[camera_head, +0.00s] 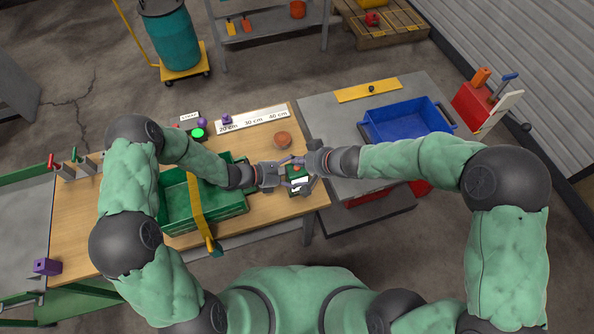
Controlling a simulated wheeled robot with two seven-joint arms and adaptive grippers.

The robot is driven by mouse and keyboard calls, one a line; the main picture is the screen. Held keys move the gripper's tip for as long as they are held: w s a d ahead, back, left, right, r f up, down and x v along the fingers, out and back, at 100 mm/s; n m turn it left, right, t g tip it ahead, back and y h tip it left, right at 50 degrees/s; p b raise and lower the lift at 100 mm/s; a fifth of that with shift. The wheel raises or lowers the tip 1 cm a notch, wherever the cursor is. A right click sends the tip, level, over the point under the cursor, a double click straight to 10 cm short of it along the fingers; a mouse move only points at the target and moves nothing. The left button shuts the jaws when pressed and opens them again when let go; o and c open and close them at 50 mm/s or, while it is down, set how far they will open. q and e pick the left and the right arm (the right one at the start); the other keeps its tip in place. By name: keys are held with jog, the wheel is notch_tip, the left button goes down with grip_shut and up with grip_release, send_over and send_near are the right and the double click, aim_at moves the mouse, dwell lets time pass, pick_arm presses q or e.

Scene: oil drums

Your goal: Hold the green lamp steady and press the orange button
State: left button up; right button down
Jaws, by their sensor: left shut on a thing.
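A small dark green lamp body (291,189) with a pale patch sits near the right edge of the wooden table. An orange button (296,168) shows on its upper side. My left gripper (287,172) comes in from the left and is shut on the lamp body. My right gripper (303,166) is right at the lamp from the right, close to the button. Whether its fingertips touch the button cannot be told. The two grippers hide much of the lamp.
A green crate (236,207) with a yellow strap stands left of the lamp. An orange-brown round thing (282,140) and a ruler strip (262,119) lie behind. A bright green disc (198,133) is farther left. A blue tray (407,122) is on the grey table at right.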

aim_at(300, 168)
pick_arm(q)
jog(key=shift+f, duration=0.1)
pick_arm(e)
jog(key=shift+r, duration=2.75)
pick_arm(q)
jog(key=o, duration=1.4)
jog(key=v, duration=1.2)
